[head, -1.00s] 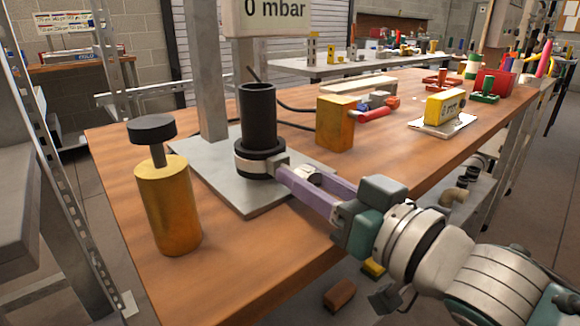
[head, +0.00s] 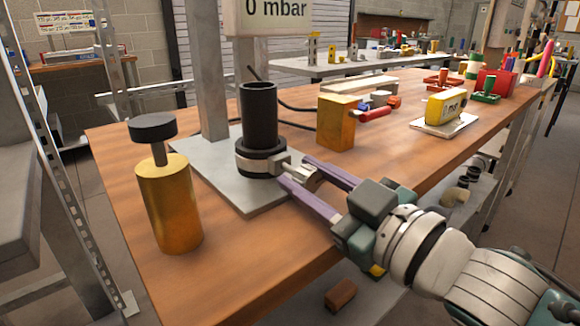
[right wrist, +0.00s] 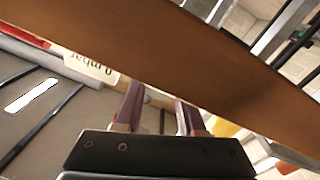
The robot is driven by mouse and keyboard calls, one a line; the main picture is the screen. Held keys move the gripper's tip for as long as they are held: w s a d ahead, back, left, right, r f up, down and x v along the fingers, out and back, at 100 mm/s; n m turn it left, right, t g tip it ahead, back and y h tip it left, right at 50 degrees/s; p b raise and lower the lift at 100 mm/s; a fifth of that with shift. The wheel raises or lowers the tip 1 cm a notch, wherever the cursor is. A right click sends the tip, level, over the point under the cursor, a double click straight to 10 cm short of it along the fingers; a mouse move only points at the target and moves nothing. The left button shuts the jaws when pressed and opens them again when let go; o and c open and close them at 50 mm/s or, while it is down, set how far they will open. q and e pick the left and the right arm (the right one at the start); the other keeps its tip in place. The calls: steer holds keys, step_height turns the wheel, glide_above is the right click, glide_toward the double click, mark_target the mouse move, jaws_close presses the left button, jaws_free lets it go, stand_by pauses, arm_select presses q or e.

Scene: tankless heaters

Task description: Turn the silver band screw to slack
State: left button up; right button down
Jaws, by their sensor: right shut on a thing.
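In the right wrist view the fingers (right wrist: 160,105) point away from the camera, and I cannot make out the screw there. My left gripper is not in view.
A brass cylinder with a black knob (head: 167,190) stands at the left. A sign (head: 275,12) reads 0 mbar.

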steer(key=shift+n, duration=0.4)
steer(key=c, duration=0.5)
jaws_free()
steer(key=shift+p+v, duration=0.95)
steer(key=shift+v, duration=4)
steer(key=shift+f, duration=0.1)
steer(key=shift+c, duration=0.3)
